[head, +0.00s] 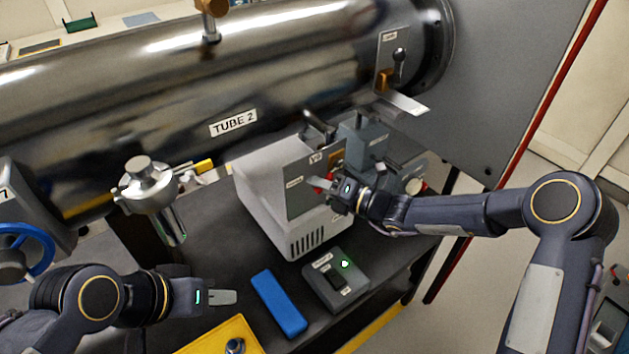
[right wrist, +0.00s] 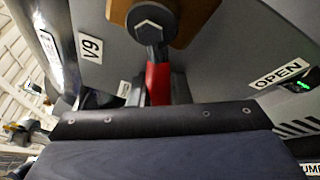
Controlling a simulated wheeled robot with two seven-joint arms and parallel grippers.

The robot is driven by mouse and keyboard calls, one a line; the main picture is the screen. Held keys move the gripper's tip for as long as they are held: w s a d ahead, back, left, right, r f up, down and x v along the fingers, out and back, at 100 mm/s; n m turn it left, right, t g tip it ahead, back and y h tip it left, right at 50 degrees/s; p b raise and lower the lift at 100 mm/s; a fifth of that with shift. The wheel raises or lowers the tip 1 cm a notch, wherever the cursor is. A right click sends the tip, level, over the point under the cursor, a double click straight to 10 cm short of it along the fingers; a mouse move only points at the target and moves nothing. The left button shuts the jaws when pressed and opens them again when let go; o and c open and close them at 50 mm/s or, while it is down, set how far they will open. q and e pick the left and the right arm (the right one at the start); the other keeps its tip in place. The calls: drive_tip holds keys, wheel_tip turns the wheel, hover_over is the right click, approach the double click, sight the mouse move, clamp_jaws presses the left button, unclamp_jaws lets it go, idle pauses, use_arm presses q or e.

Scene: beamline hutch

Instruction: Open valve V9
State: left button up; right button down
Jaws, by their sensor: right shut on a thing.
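The valve V9 sits on the grey panel (head: 300,185) of a light grey box under the steel tube. Its V9 label (head: 316,158) shows beside a brown plate. My right gripper (head: 322,186) is at the panel, shut on the valve's red handle (head: 330,178). In the right wrist view, the red handle (right wrist: 158,82) runs from a grey pivot (right wrist: 149,32) down behind my gripper body. The OPEN label (right wrist: 280,73) lies to the right of the handle, apart from it. My left gripper (head: 224,297) hovers at lower left, away from the valve; its jaw gap is not visible.
A box with a green light (head: 336,280) and a blue block (head: 279,303) stand on the dark bench before the valve box. A yellow tray (head: 222,337) is at the front. A blue handwheel (head: 35,250) is at left. TUBE 2 (head: 232,123) runs above.

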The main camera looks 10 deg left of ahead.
drive_tip(key=shift+w+d+f+n+h, duration=0.2)
drive_tip(key=shift+f+n+h, duration=0.3)
drive_tip(key=shift+n, duration=0.3)
drive_tip(key=shift+f+b, duration=0.1)
drive_tip(key=shift+b, duration=0.2)
drive_tip(key=c, duration=1.3)
unclamp_jaws()
drive_tip(key=shift+c, duration=0.2)
drive_tip(key=b+v, duration=0.1)
drive_tip(key=v, duration=0.7)
drive_tip(key=shift+w, duration=0.15)
